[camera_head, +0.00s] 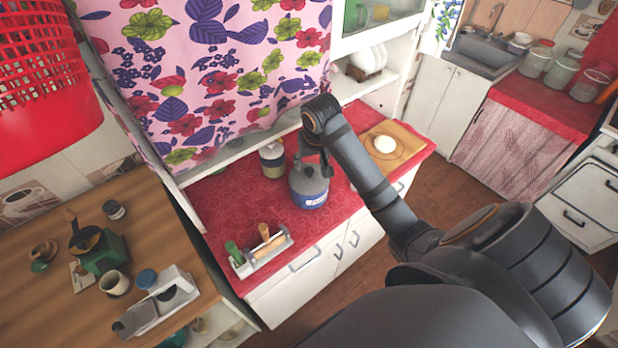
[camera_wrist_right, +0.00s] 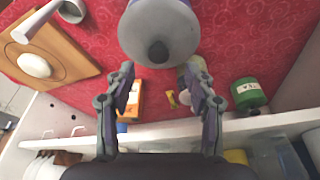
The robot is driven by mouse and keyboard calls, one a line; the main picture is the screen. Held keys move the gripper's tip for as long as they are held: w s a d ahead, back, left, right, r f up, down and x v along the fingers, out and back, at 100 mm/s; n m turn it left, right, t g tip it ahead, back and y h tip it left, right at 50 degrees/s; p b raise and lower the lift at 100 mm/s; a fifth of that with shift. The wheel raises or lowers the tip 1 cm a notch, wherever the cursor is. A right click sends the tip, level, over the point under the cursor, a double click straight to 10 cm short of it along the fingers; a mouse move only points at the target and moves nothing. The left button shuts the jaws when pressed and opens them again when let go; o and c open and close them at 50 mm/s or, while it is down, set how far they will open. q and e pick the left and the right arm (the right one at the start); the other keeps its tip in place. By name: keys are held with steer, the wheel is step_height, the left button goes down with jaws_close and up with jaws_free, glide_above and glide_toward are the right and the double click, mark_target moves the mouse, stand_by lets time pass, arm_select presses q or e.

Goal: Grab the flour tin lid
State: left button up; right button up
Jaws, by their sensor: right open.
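The flour tin (camera_head: 309,196) is most likely the blue and grey tin with a white label, standing upright on the red counter. Its grey domed lid (camera_head: 309,172) is on it. My right gripper (camera_head: 313,148) is just above the tin in the head view. In the right wrist view its fingers (camera_wrist_right: 162,68) are spread apart and empty, one on each side below the knob. My left gripper is not in view.
A cream and dark jar (camera_head: 271,160) stands left of the tin. A wooden board (camera_head: 408,140) with a white round item lies to the right. A grey holder (camera_head: 262,256) is near the counter's front. The wrist view shows an orange box (camera_wrist_right: 130,104) and a green tin (camera_wrist_right: 247,94).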

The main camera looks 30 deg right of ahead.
mark_target(309, 170)
steer(key=p+x, duration=0.2)
steer(key=x, duration=0.3)
steer(key=shift+w+d+p, duration=0.1)
steer(key=shift+d+p, duration=0.05)
steer(key=shift+p, duration=0.15)
steer(key=shift+f, duration=0.15)
jaws_close()
